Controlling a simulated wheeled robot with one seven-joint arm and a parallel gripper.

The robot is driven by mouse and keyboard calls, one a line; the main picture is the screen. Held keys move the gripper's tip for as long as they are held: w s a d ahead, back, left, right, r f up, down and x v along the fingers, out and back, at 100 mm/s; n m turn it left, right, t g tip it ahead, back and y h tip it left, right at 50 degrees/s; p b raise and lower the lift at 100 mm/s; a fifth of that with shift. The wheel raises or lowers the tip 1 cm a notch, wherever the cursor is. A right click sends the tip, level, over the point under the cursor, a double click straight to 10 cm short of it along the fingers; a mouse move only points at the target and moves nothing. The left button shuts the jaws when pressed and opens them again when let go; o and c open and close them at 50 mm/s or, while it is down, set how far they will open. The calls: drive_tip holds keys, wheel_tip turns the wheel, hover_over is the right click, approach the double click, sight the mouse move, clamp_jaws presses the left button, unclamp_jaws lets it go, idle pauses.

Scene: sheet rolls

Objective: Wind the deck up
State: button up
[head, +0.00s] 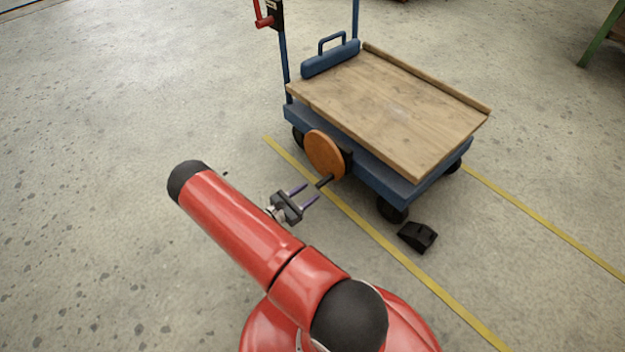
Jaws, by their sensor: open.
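A blue cart with a flat wooden deck (385,103) stands at the upper right. An orange crank disc (323,156) is on the cart's near side, with a short dark handle (324,182) sticking out from it toward my arm. My gripper (307,195) is open, with its two purple fingers pointing at the handle. The fingertips are close to the handle, one on each side of it in the picture; I cannot tell whether they touch it. Nothing shows between the fingers apart from the handle's end. The deck looks low on the blue frame.
A black wheel chock (418,236) lies on the floor by the cart's near wheel (392,211). Yellow lines (400,263) run along the floor. A red lever (265,18) is on the cart's upright post. A green frame (600,35) stands at the far right. The floor at left is clear.

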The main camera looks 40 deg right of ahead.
sight(333, 176)
drive_tip(key=d, duration=0.7)
drive_tip(key=shift+w+d+f, duration=0.15)
drive_tip(key=shift+w+d, duration=0.15)
drive_tip(key=shift+d, duration=0.1)
clamp_jaws()
